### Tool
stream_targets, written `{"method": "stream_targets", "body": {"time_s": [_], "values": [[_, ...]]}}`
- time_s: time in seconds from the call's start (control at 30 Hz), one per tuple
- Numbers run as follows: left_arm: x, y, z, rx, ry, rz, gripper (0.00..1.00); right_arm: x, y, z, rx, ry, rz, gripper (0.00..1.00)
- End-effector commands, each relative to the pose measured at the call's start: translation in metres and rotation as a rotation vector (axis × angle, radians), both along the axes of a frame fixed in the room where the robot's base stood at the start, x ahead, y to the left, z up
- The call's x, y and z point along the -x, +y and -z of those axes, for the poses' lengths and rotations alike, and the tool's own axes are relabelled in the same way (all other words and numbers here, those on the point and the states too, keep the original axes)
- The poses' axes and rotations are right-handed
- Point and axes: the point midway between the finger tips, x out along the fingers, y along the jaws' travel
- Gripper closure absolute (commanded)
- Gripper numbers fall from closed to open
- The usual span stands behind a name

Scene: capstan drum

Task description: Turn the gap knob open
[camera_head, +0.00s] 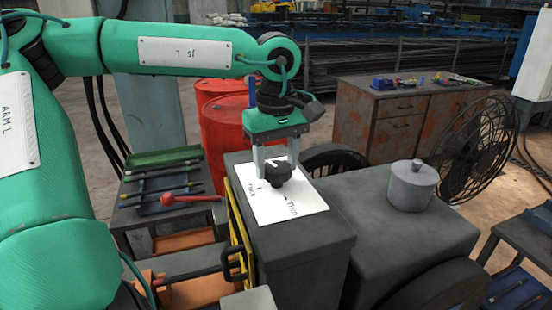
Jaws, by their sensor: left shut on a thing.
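The gap knob (278,177) is a small black lobed knob on a white label plate (302,206) atop the grey machine housing (318,238). My right gripper is not in view.
A grey lidded pot (412,186) stands on the machine top to the right. A red-knobbed lever (190,200) sticks out at the left, near a tool stand (160,212). Red drums (224,135) stand behind. A black fan (478,150) and rusty cabinet (400,122) are further right.

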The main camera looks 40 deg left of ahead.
Motion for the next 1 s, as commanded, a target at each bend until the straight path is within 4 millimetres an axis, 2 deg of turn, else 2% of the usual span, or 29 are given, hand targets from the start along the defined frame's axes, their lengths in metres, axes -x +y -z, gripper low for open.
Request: {"method": "stream_targets", "body": {"time_s": [0.4, 0.7, 1.0], "values": [[-0.001, 0.0, -0.001, -0.001, -0.003, 0.282, 0.71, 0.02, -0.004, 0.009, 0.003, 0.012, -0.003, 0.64], [-0.001, 0.0, -0.001, 0.0, -0.002, 0.362, 0.71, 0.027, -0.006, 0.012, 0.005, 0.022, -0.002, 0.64], [-0.001, 0.0, 0.0, -0.001, -0.002, 0.373, 0.71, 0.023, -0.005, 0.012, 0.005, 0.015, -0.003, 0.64]]}}
